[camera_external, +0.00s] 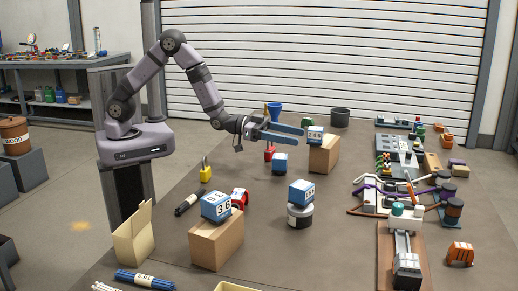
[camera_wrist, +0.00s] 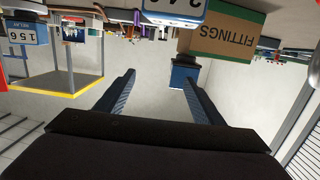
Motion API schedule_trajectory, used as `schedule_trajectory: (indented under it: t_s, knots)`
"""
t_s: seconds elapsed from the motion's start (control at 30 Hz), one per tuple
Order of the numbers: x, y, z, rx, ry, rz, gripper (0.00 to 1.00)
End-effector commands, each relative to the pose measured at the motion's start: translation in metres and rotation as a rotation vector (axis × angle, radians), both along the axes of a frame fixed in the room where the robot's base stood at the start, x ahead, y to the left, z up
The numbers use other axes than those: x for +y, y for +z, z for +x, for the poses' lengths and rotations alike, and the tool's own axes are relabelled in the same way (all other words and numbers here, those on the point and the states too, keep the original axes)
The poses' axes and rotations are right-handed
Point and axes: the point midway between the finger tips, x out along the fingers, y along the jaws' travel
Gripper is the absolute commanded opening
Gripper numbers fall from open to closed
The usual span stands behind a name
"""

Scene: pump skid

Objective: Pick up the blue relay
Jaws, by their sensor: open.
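Several blue blocks with white number labels are in the external view; I cannot tell from it which one is the relay. One blue block (camera_external: 280,163) sits on the table below my gripper. Another (camera_external: 315,135) is on a cardboard box just right of the fingertips, one (camera_external: 301,191) on a round white-and-dark container, and one (camera_external: 216,207) on the front cardboard box. My gripper (camera_external: 300,136) is open and empty, held above the table. The wrist view, upside down, shows the open fingers (camera_wrist: 157,77) and a blue block (camera_wrist: 183,73) near the right finger, partly hidden.
A FITTINGS box (camera_wrist: 226,35) shows in the wrist view. A blue funnel (camera_external: 273,110) and dark bucket (camera_external: 340,117) stand at the back. A yellow padlock (camera_external: 205,173) is left. Pump parts and pipes (camera_external: 385,195) crowd the right; the table's middle has bare patches.

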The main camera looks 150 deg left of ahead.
Motion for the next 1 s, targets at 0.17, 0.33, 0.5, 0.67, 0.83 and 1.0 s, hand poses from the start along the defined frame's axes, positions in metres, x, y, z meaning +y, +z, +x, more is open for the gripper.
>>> schedule_trajectory:
  t_s: [0.17,0.33,0.5,0.67,0.83,1.0]
  knots:
    - [0.021,0.002,-0.021,-0.066,0.031,0.056,0.62]
    - [0.025,0.005,-0.025,-0.083,0.036,0.07,0.62]
    - [0.03,0.006,-0.02,-0.083,0.035,0.07,0.62]
    - [0.038,0.006,-0.012,-0.082,0.036,0.069,0.62]
    - [0.041,0.005,-0.01,-0.082,0.037,0.068,0.62]
    - [0.047,0.005,-0.006,-0.082,0.036,0.069,0.62]
